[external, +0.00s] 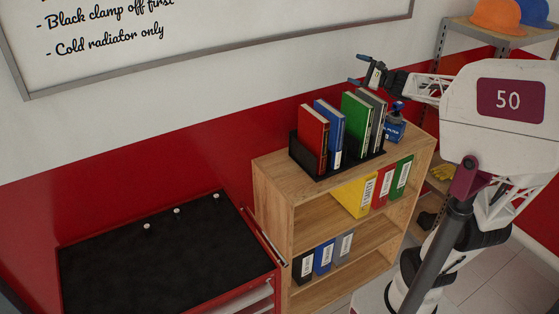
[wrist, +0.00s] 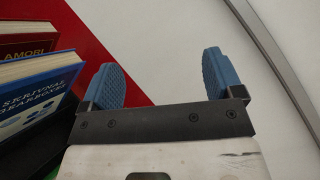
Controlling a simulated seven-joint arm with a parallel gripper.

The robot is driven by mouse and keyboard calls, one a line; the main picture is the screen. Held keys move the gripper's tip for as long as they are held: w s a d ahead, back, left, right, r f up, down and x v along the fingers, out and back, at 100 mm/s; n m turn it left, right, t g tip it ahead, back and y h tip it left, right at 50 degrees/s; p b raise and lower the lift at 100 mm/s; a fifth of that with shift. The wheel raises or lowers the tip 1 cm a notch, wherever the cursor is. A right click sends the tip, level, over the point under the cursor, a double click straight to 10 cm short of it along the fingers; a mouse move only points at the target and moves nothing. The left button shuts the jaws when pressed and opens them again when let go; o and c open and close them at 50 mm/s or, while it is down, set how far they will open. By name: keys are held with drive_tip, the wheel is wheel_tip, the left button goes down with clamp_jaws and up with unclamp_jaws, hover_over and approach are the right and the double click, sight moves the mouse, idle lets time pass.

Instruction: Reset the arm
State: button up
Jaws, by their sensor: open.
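My gripper (external: 363,70) is open and empty in the external view, held above and just behind the books on top of the wooden shelf. Its two blue fingertips stand wide apart in the wrist view (wrist: 163,88), with only wall and whiteboard between and beyond them. My arm reaches in from the right side of the external view.
A black holder (external: 322,172) on the wooden shelf (external: 275,175) carries red (external: 312,138), blue (external: 330,130), green (external: 357,125) and grey books. Binders fill lower shelves. A black-topped red cabinet (external: 160,260) is at left.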

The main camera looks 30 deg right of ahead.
drive_tip(key=s+a+f+n+g+y, duration=0.1)
drive_tip(key=s+a+f+n+g, duration=0.3)
drive_tip(key=s+a+n, duration=0.65)
drive_tip(key=s+a+f+n+g+y, duration=0.1)
drive_tip(key=s+a+f+n+g, duration=0.1)
drive_tip(key=s+a+n+g, duration=0.75)
drive_tip(key=s+d+f+m+h, duration=0.1)
drive_tip(key=s+d+f+h, duration=0.2)
drive_tip(key=d+f+h, duration=0.3)
drive_tip(key=s+d+f+h, duration=0.3)
drive_tip(key=d+f+h, duration=0.3)
drive_tip(key=f, duration=0.9)
drive_tip(key=shift+s+d+f+m+h, duration=0.15)
drive_tip(key=shift+d+f+m+h, duration=0.25)
drive_tip(key=shift+d, duration=0.65)
